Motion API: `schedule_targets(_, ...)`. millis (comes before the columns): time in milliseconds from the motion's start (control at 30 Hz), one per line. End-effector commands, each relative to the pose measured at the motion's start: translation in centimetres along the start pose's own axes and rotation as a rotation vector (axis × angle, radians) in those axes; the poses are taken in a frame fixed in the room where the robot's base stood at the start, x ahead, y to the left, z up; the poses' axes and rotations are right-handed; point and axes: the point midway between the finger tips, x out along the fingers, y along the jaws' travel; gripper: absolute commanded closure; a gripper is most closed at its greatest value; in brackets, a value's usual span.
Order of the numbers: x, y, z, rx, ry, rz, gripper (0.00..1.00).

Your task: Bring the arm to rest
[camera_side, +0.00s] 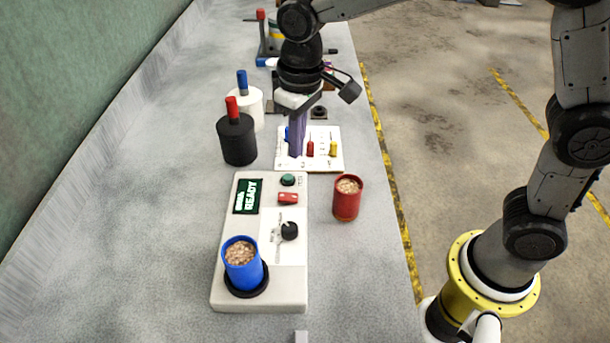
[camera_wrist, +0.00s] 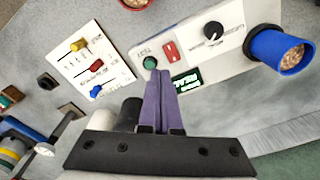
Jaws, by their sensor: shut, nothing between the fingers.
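My gripper (camera_side: 296,152) hangs with its purple fingers pointing down, in front of the white board with coloured levers in the side view. In the wrist view its fingers (camera_wrist: 160,75) are together with nothing between them. The arm is bent over the bench from its yellow-ringed base at the right. The white cooker panel (camera_side: 270,215) lies nearer the side camera, with a green display reading READY (camera_side: 248,196). The blue cup of grain (camera_side: 242,262) stands upright on the panel's black round plate. The red cup of grain (camera_side: 347,198) stands upright on the bench, right of the panel.
The white lever board (camera_side: 325,160) has red, yellow and blue handles. A black canister (camera_side: 237,140) and a white canister (camera_side: 250,105) stand left of my gripper. A stand with a red top (camera_side: 265,40) is farther back. The bench's left side is clear.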

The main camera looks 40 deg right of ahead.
Motion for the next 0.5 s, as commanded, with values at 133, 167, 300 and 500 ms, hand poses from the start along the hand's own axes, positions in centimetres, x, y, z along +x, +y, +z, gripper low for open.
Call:
schedule_targets(133,-5.3,3.6,2.4,0.083,0.117,-0.007,1.00)
schedule_targets(167,-6.3,4.3,3.3,0.099,0.141,-0.008,1.00)
schedule_targets(300,-9.5,7.0,7.8,0.163,0.239,-0.001,1.00)
schedule_targets(500,-11.2,9.4,15.2,0.230,0.367,0.025,1.00)
